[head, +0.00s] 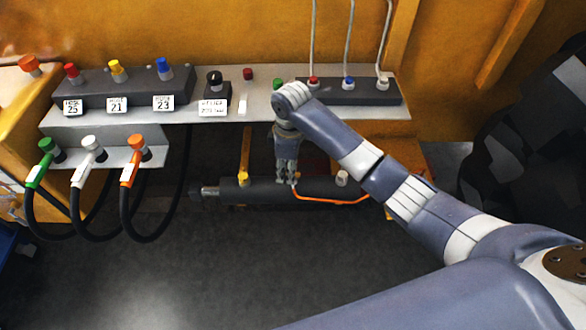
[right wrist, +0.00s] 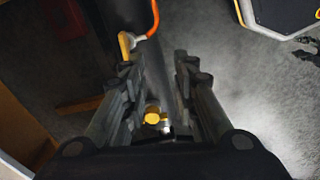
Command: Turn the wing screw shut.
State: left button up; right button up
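A black cylinder (head: 215,190) lies level below the grey shelf. A small yellow piece (head: 243,177) sits on top of it, left of my right gripper, and a pale one (head: 342,177) to the right. I cannot tell for sure which part is the wing screw. My right gripper (head: 287,180) points down over the middle of the cylinder. In the right wrist view its fingers (right wrist: 159,75) are apart with nothing held. A yellow knob (right wrist: 152,117) shows low between them, and a yellow fitting (right wrist: 125,45) lies beyond the left fingertip. My left gripper is not in view.
An orange hose (head: 330,200) runs right from beside the right gripper. The grey shelf (head: 340,112) above carries coloured knobs and number labels. Green, white and orange hose ends (head: 130,175) hang at left. The dark floor (head: 200,280) in front is clear.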

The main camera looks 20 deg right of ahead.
jog(key=w+d+r, duration=0.3)
jog(key=w+r, duration=0.1)
jog(key=shift+n+h, duration=0.3)
notch_tip(320, 180, down, 11)
jog(key=shift+r, duration=0.2)
grip_shut()
